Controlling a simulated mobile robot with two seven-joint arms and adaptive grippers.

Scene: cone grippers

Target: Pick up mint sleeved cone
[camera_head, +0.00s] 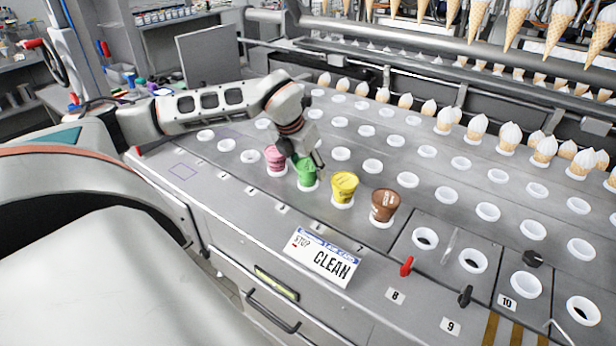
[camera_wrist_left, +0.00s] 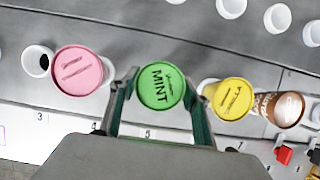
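The mint sleeved cone (camera_head: 307,175) is green and stands in a white holder on the metal counter. Its round lid reading MINT shows in the left wrist view (camera_wrist_left: 161,87). My left gripper (camera_head: 302,155) is over it, pointing down. In the left wrist view the gripper's two fingers (camera_wrist_left: 160,108) are spread, one on each side of the mint cone, with gaps visible between them and the lid. The left finger is between the mint and pink cones, the right finger close to the yellow one. My right gripper is in neither view.
A pink cone (camera_head: 276,159) stands left of the mint one, a yellow vanilla cone (camera_head: 344,187) and a brown cone (camera_head: 384,205) to its right. Empty white holders (camera_head: 341,153) lie behind. White-topped cones (camera_head: 478,126) stand further back.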

